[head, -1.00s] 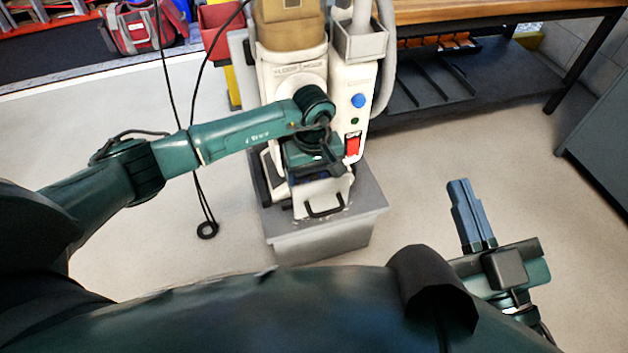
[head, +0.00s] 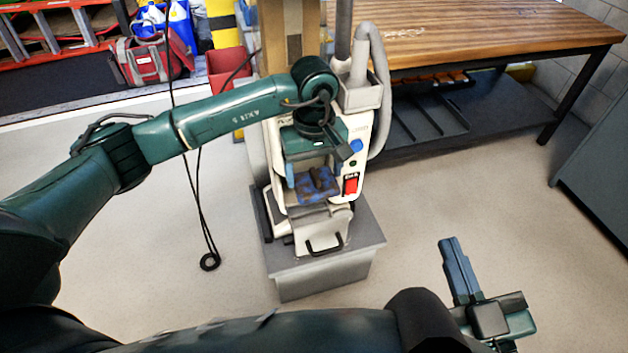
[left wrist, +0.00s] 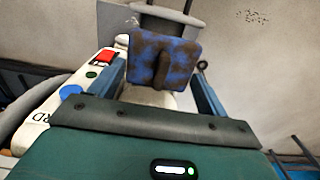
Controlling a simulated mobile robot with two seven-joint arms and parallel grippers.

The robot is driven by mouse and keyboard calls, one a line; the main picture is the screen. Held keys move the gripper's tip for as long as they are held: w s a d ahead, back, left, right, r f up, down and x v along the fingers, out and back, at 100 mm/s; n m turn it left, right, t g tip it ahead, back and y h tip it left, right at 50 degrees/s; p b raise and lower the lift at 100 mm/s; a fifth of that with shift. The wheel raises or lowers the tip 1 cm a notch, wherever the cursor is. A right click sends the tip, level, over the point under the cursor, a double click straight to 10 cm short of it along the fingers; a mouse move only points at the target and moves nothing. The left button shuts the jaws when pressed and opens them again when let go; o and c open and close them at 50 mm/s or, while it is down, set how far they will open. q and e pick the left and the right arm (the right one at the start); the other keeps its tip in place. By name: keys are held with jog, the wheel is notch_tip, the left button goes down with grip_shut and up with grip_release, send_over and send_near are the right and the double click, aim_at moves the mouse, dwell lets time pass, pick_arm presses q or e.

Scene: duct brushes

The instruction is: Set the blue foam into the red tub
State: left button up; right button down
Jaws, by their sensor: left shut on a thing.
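The blue foam (head: 318,184) is a small square block with brown stains, and it also shows in the left wrist view (left wrist: 182,62). My left gripper (head: 316,180) is shut on it, one finger on each side, in front of the white machine. In the left wrist view the left gripper (left wrist: 165,85) has the foam between its fingertips. The red tub (head: 226,68) is at the upper left, beside the machine and apart from the foam; only part of its inside shows. My right gripper (head: 457,270) is at the lower right, empty, with its fingers together.
The white machine (head: 356,130) stands on a grey plinth (head: 325,275). A black cable (head: 205,225) hangs left of it. A wooden workbench (head: 490,35) is at the back right. A red and grey bag (head: 145,62) lies at the back left. The floor in front is clear.

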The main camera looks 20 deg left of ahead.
aim_at(314, 172)
pick_arm(q)
notch_tip(314, 172, up, 3)
jog(key=shift+f+p, duration=0.1)
jog(key=shift+p, duration=0.25)
jog(key=shift+r+p, duration=1.75)
jog(key=shift+r, duration=1.2)
